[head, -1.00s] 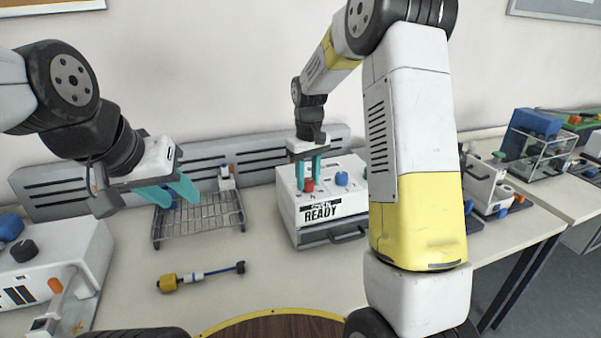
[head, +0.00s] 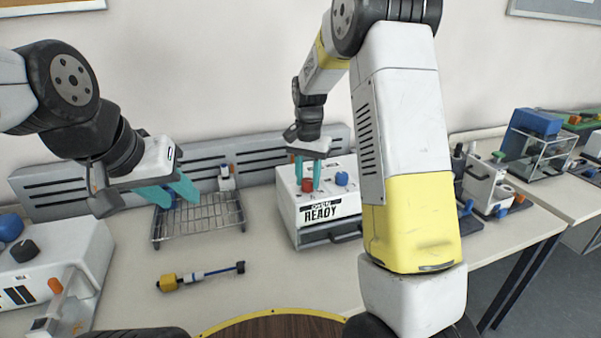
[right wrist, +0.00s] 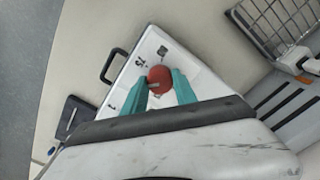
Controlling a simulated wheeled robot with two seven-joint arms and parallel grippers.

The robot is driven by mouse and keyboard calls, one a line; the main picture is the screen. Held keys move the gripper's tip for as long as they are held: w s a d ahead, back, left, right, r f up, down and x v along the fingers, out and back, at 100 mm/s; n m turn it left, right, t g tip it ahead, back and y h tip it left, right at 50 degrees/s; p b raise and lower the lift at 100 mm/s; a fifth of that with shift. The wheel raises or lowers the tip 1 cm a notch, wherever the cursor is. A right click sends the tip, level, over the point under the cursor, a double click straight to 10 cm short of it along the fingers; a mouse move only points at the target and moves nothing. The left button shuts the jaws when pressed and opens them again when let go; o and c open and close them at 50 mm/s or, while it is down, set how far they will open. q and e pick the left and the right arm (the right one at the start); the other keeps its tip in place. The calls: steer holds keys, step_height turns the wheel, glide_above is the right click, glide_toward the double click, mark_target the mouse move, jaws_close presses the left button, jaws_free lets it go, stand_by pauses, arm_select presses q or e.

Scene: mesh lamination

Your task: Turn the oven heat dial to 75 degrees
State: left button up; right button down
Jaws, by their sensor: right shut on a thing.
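The white oven (head: 285,208) stands on the table against the back panel, with "OVEN READY" printed on its front. A red dial (head: 307,186) and a blue dial (head: 342,179) sit on its top. My right gripper (head: 308,180) is shut on the red dial from above. In the right wrist view the red dial (right wrist: 159,76) lies between the teal fingertips, and a "75" mark shows beside it. Which mark the dial points to is hard to tell. My left gripper (head: 172,195) is open and empty above the wire rack.
The wire rack (head: 200,222) stands left of the oven. A yellow-and-blue tool (head: 200,275) lies on the table in front. A white machine (head: 65,260) with a black knob is at the left. More equipment (head: 490,185) stands at the right.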

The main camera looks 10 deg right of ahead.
mark_target(308, 180)
steer(key=m, duration=0.4)
steer(key=shift+m, duration=0.3)
steer(key=m, duration=0.4)
steer(key=shift+m, duration=0.3)
steer(key=c, duration=1)
jaws_free()
step_height(308, 180, up, 8)
steer(key=shift+f, duration=0.25)
steer(key=shift+r, duration=0.2)
